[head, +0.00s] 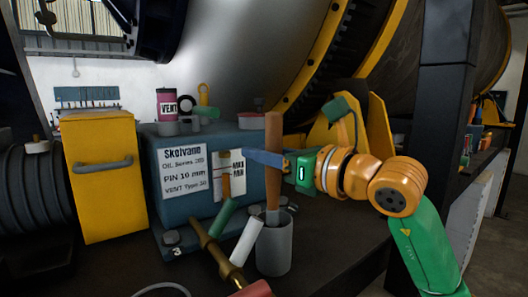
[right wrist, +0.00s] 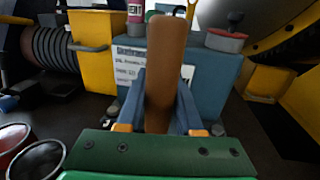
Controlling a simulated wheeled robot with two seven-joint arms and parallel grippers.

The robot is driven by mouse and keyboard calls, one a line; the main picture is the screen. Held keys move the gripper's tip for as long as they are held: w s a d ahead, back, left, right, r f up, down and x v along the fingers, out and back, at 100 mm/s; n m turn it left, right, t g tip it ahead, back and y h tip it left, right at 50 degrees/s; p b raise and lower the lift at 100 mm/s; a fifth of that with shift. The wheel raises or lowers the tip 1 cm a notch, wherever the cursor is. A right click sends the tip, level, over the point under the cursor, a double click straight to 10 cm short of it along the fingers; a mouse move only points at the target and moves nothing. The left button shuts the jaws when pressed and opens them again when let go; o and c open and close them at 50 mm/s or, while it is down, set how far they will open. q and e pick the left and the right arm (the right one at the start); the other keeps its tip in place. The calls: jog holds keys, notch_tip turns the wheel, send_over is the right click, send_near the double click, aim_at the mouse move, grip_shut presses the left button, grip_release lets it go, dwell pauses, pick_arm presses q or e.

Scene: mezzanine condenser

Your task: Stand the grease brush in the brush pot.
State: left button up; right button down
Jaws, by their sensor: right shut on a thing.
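The grease brush (head: 273,165) has a long brown wooden handle and is upright. My right gripper (head: 275,161) is shut on the handle, coming in from the right. In the right wrist view the handle (right wrist: 165,75) stands between the two blue fingers (right wrist: 159,110). The brush pot (head: 274,250) is a grey cylinder standing on the dark bench, straight below the handle. The brush's grey lower part passes behind the pot's near rim and looks to be inside its mouth; the bristles are hidden. My left gripper is not in view.
A blue box (head: 178,212) with white labels stands behind the pot, and a yellow box (head: 98,180) is at left. A white cylinder (head: 246,241), a green cylinder (head: 222,216) and a brass rod (head: 211,252) crowd the pot's left side. The bench right of the pot is clear.

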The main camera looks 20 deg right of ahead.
jog(key=shift+f, duration=0.3)
jog(key=shift+s+d+r, duration=0.1)
jog(key=shift+s, duration=0.05)
jog(key=shift+c, duration=2.4)
grip_release()
jog(key=b+v, duration=0.2)
jog(key=v, duration=0.1)
jog(key=shift+f+b, duration=0.35)
jog(key=v, duration=0.2)
jog(key=b+v, duration=0.1)
jog(key=v, duration=0.1)
jog(key=shift+r, duration=0.35)
